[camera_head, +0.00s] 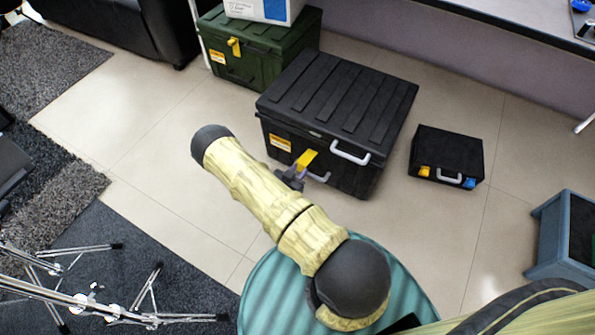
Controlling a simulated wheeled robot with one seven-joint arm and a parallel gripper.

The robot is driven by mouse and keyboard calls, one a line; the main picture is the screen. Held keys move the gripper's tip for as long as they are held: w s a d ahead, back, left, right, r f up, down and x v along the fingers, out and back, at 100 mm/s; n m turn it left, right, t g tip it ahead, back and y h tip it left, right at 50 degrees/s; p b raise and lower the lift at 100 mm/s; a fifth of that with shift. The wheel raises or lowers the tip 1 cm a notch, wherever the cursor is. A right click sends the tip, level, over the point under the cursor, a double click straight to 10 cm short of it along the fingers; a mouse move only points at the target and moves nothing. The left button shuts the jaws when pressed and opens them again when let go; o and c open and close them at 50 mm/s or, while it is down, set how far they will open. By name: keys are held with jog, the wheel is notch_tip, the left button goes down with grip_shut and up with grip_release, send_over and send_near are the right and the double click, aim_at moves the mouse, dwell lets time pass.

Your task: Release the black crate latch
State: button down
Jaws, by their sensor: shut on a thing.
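The black crate (385,92) is a large ribbed box on the tiled floor, with its lid down. It has pale handles and an orange label on its front. Its yellow latch (306,160) sticks out at an angle from the front face. My gripper (297,172) is at the front of the crate, shut on the yellow latch at its lower part. My forearm hides part of the gripper, and the fingertips are small, so the exact contact is hard to see.
A green crate (270,66) with a yellow latch and a white-blue box on top stands behind left. A small black case (447,152) with yellow and blue latches lies right. Metal tripod legs (90,300) are lower left; a grey-blue stool (565,235) is right.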

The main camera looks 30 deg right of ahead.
jog(key=c, duration=1.1)
grip_release()
jog(key=shift+a, duration=0.1)
jog(key=p+v, duration=0.5)
jog(key=v, duration=1.2)
jog(key=shift+s+p, duration=0.15)
jog(key=shift+p, duration=0.25)
